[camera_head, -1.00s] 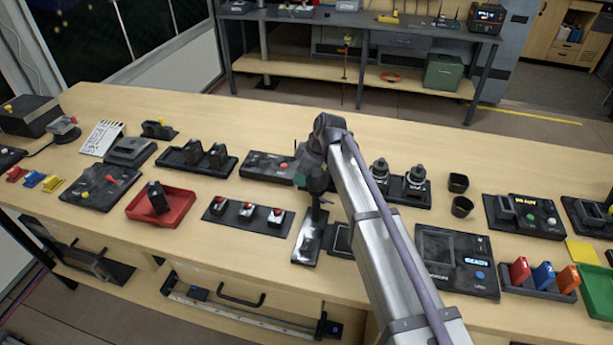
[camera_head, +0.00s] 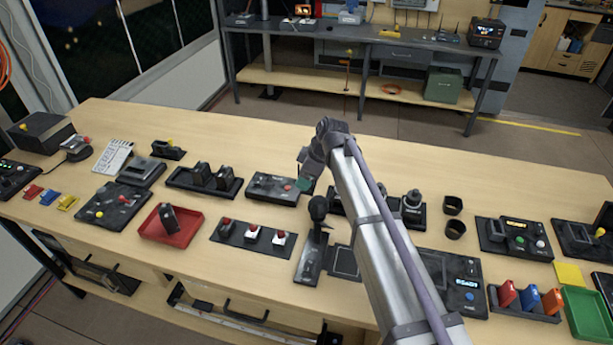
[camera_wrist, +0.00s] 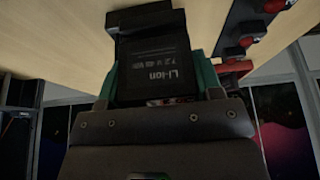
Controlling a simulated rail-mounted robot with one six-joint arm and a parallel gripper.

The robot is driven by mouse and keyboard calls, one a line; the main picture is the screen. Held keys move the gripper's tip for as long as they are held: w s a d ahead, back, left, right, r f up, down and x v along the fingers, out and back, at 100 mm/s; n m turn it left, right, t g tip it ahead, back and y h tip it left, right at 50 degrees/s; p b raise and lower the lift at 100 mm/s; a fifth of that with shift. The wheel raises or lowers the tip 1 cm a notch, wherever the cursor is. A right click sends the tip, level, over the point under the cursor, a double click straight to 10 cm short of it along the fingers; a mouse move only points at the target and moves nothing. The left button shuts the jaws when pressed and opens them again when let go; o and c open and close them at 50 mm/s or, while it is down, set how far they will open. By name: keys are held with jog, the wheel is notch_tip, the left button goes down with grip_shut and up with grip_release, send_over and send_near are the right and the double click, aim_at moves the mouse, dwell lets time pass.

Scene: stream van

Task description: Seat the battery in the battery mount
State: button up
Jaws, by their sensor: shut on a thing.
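In the head view the battery is mostly hidden by my wrist. I cannot tell for certain which fixture is the battery mount.
A panel with three red-topped buttons (camera_head: 253,234) and a black upright lever unit (camera_head: 315,245) lie nearer the front edge. A red tray (camera_head: 170,225) is to the left. The bench behind my gripper is clear.

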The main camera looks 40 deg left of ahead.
aim_at(307, 194)
jog(key=shift+r+p, duration=0.6)
jog(key=shift+r, duration=0.85)
notch_tip(307, 194, down, 11)
jog(key=b, duration=1)
jog(key=shift+r+b, duration=0.1)
jog(key=shift+b, duration=0.25)
jog(key=shift+r, duration=0.35)
jog(key=shift+c, duration=0.5)
jog(key=shift+f, duration=0.15)
jog(key=o, duration=1.3)
